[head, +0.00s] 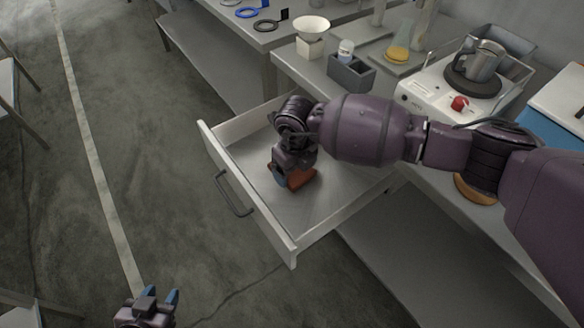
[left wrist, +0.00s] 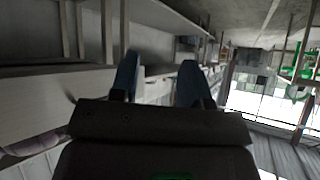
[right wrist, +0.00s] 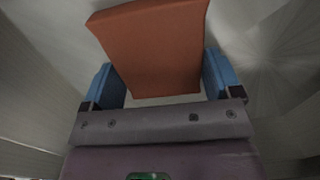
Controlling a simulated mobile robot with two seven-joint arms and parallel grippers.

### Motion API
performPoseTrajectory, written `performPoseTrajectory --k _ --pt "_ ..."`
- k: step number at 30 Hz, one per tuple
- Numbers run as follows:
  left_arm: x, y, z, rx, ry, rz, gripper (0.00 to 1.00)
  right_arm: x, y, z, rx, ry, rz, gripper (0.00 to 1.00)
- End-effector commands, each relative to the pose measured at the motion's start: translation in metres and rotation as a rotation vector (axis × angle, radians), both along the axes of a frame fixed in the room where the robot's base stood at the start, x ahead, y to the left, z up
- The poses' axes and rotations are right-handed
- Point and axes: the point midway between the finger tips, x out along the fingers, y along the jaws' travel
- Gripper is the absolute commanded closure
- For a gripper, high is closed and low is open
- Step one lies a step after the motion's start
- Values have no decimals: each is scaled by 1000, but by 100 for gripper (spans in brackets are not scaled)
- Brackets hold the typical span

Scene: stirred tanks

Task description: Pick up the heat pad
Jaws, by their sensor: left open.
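The heat pad, an orange-red block (head: 301,178), lies in the open drawer in the head view. In the right wrist view the pad (right wrist: 158,50) fills most of the space between the blue fingers. My right gripper (head: 289,178) reaches down into the drawer at the pad and hides part of it. Its right wrist view (right wrist: 164,82) shows one finger at each side of the pad. I cannot tell whether they press on it. My left gripper (head: 160,298) is open and empty, low over the floor; its two fingers show in the left wrist view (left wrist: 158,82).
The drawer (head: 270,222) is pulled out below the bench, with a dark handle (head: 233,195). The floor left of the drawer is clear.

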Motion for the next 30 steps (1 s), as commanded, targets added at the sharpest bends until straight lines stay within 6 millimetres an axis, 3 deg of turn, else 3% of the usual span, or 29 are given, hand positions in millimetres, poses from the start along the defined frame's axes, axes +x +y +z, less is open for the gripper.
performPoseTrajectory --k 8,13,30 --pt "-1 -1 0 -6 1 6 57 0 0 1 0 0 0 39" --pt "2 -3 6 -9 -11 9 57 1 0 20 0 -4 0 39" --pt "2 -3 32 -14 -38 17 57 1 0 156 1 -7 1 39"
